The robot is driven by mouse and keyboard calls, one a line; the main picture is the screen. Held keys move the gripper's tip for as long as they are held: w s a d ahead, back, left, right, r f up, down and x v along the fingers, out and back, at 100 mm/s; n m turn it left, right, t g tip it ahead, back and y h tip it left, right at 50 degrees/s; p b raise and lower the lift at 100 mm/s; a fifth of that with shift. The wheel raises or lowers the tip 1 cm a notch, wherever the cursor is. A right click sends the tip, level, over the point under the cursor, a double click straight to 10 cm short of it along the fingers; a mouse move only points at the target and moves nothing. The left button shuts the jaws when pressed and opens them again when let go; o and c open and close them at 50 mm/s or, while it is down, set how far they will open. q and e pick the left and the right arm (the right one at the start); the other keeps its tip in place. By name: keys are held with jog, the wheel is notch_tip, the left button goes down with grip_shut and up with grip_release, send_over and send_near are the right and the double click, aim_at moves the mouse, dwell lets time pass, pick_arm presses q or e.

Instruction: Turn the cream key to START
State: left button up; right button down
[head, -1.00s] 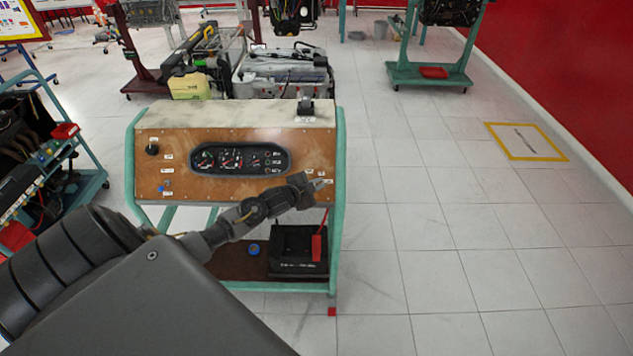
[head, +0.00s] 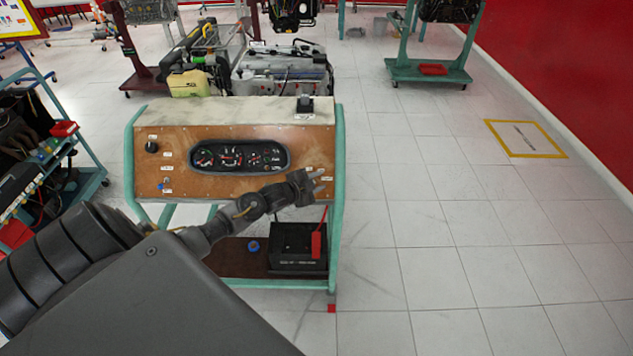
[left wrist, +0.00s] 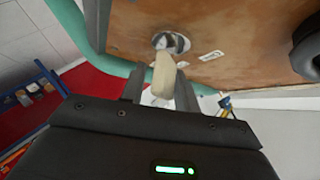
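The cream key (left wrist: 163,73) shows in the left wrist view, sticking out of a round metal switch (left wrist: 171,42) on the brown wooden panel (left wrist: 230,25). My left gripper (left wrist: 160,90) has its two fingers spread on either side of the key, with small gaps, so it looks open and not clamped. In the head view the left gripper (head: 320,180) is at the lower right of the panel, fingers apart, and it hides the key there. The key's START marking cannot be read. My right gripper is in neither view.
The panel stands on a green-framed trainer (head: 340,200) with a gauge cluster (head: 240,157) and a black battery (head: 297,247) on its lower shelf. Floor to the right is clear.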

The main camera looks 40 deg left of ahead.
pick_arm(q)
jog(key=shift+s, duration=0.1)
jog(key=b+v, duration=0.2)
jog(key=v, duration=0.8)
jog(key=shift+s+r, duration=0.15)
jog(key=shift+s, duration=0.15)
jog(key=shift+a, duration=0.1)
jog(key=s+f+n+g+y+b, duration=0.15)
jog(key=s+f, duration=0.35)
jog(key=f, duration=0.7)
jog(key=s+f+n+g+b, duration=0.1)
jog(key=s+f+n+g, duration=0.2)
jog(key=s+f, duration=0.55)
jog(key=s+f+n+g+y+b, duration=0.1)
jog(key=s+f+n+g, duration=0.1)
jog(key=f, duration=1.2)
jog(key=s+d+f+g, duration=0.2)
jog(key=s+d+f, duration=0.3)
jog(key=s, duration=0.4)
jog(key=s+d+f+n+g+h+b, duration=0.1)
jog(key=s+d+f+g, duration=0.1)
jog(key=s+d+f, duration=0.4)
jog(key=s+d+f+n+g, duration=0.1)
jog(key=s+d+f, duration=0.5)
jog(key=s, duration=0.8)
jog(key=shift+d+f+g+b, duration=0.15)
jog(key=shift+f+g+b, duration=0.15)
jog(key=shift+f+g, duration=0.5)
jog(key=shift+s, duration=0.1)
